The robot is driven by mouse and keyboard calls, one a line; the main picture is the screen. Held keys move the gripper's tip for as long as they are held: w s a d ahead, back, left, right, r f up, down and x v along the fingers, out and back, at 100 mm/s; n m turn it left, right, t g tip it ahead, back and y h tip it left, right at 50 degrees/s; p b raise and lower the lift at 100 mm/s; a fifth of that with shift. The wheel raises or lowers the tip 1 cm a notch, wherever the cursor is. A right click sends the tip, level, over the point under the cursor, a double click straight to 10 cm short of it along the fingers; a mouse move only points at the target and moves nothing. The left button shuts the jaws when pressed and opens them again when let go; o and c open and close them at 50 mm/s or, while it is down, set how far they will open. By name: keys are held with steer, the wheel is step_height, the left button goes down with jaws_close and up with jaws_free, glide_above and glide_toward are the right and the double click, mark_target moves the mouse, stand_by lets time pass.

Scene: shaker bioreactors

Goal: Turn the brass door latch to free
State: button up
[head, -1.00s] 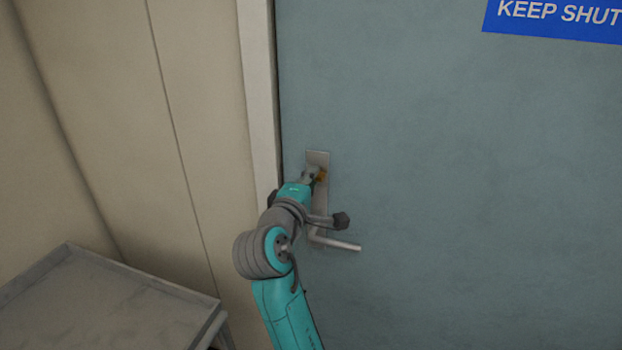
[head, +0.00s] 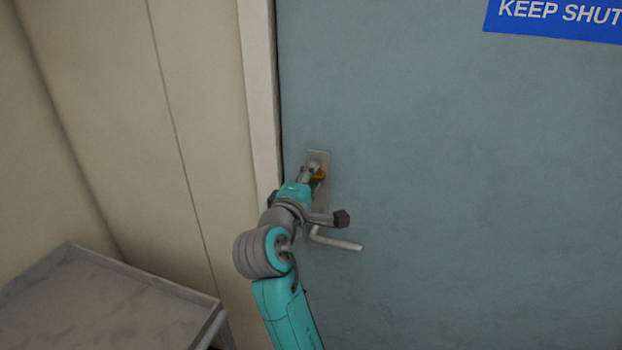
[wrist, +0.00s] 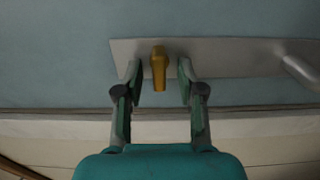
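The brass latch (wrist: 158,68) is a small yellow-brown knob on a grey metal plate on the door. In the wrist view it stands between the two fingertips of my gripper (wrist: 158,82), with a gap on both sides. My gripper is open around the latch. In the head view the latch (head: 319,174) shows at the upper part of the plate (head: 318,156), with my gripper (head: 311,175) right at it and partly covering it. The grey lever handle (head: 338,243) sits lower on the same plate, pointing right and slightly down.
The blue-grey door (head: 450,180) fills the right side and is shut against the pale frame (head: 258,90). A blue KEEP SHUT sign (head: 555,20) is at the upper right. A grey table or tray (head: 100,300) stands at the lower left, left of my arm.

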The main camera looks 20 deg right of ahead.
steer(key=shift+s+a, duration=0.1)
steer(key=v, duration=1.1)
steer(key=shift+s+a, duration=0.2)
steer(key=shift+s, duration=0.1)
steer(key=s+d+f+n+t+y, duration=0.15)
steer(key=s+f+y, duration=0.25)
steer(key=f, duration=0.7)
steer(key=s+d+f+n+y, duration=0.1)
steer(key=s+d+f+y, duration=0.2)
steer(key=f, duration=0.8)
steer(key=s+f+m+y, duration=0.3)
steer(key=s+f, duration=0.6)
steer(key=s, duration=0.6)
steer(key=s+d+r+m, duration=0.1)
steer(key=s+m, duration=0.4)
steer(key=s, duration=0.6)
steer(key=s+d+r+m+g, duration=0.1)
steer(key=s+m, duration=0.4)
steer(key=s, duration=0.6)
steer(key=shift+s+d+r+y, duration=0.2)
steer(key=shift+d+r+y, duration=0.15)
steer(key=shift+d, duration=0.1)
